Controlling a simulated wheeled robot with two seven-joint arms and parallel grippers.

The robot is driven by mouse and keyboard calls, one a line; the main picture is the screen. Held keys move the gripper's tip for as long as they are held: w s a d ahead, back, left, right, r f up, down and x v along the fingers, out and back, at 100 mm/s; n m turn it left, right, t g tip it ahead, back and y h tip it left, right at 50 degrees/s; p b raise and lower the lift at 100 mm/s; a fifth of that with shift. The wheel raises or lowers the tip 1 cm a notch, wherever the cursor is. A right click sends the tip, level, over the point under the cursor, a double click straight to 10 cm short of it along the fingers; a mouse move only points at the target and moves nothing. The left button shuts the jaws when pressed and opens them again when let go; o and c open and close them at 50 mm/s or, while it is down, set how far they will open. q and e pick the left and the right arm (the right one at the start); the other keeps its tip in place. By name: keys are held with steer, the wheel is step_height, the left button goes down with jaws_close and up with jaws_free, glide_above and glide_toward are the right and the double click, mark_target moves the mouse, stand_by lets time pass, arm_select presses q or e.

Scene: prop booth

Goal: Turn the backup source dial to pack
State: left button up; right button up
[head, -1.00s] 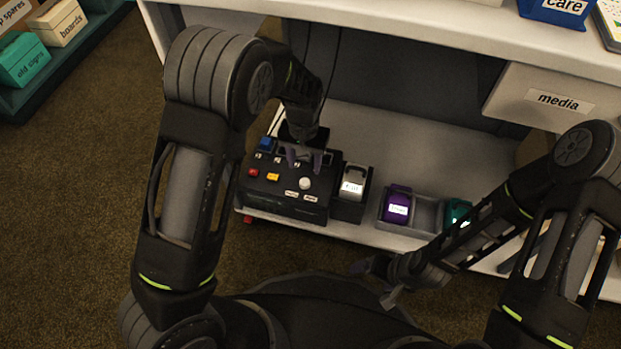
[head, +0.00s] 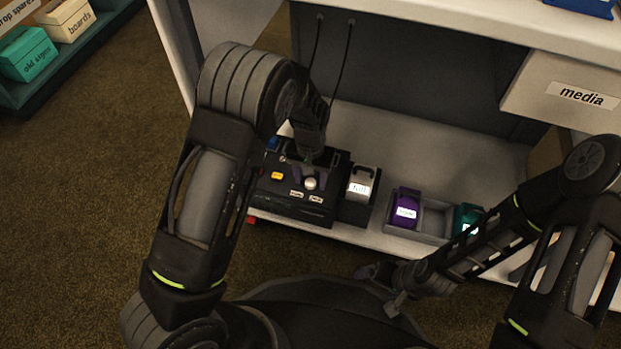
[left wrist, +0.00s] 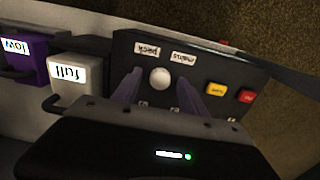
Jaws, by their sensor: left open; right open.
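The source dial (head: 310,183) is a round pale knob on a black control box (head: 280,204) on the low shelf. It also shows in the left wrist view (left wrist: 160,78). Two small white labels sit beside it; the left wrist view shows them upside down, apparently the pack label (left wrist: 147,49) and the mains label (left wrist: 183,58). My left gripper (head: 308,173) is open above the box, its purple-grey fingers on either side of the knob (left wrist: 160,77); I cannot tell whether they touch it. My right gripper (head: 381,287) is open and empty, low in front of the shelf.
A white block labelled full (head: 361,183) sits in a black holder right of the box. A purple block (head: 405,208) and a teal block (head: 467,220) stand in a grey tray further right. Yellow (left wrist: 216,90) and red (left wrist: 247,96) buttons lie beside the dial.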

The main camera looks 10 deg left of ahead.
arm_select(q)
steer(key=shift+c, duration=0.4)
jaws_close()
steer(key=shift+r+n+p, duration=0.1)
steer(key=shift+n+p, duration=0.2)
arm_select(e)
steer(key=shift+r, duration=0.3)
arm_select(q)
steer(key=n+p, duration=0.3)
steer(key=shift+r+n, duration=0.1)
steer(key=shift+n, duration=0.3)
steer(key=n+p, duration=0.3)
steer(key=n, duration=0.1)
steer(key=shift+n, duration=0.3)
steer(key=n+p, duration=0.2)
steer(key=n, duration=0.3)
steer(key=shift+p, duration=0.4)
steer(key=shift+n+p, duration=0.6)
steer(key=shift+n, duration=1.4)
arm_select(e)
step_height(320, 180, up, 10)
steer(key=s, duration=0.2)
steer(key=shift+a+g, duration=0.15)
steer(key=shift+g, duration=0.15)
arm_select(q)
steer(key=shift+f, duration=0.2)
arm_select(e)
steer(key=shift+r, duration=0.15)
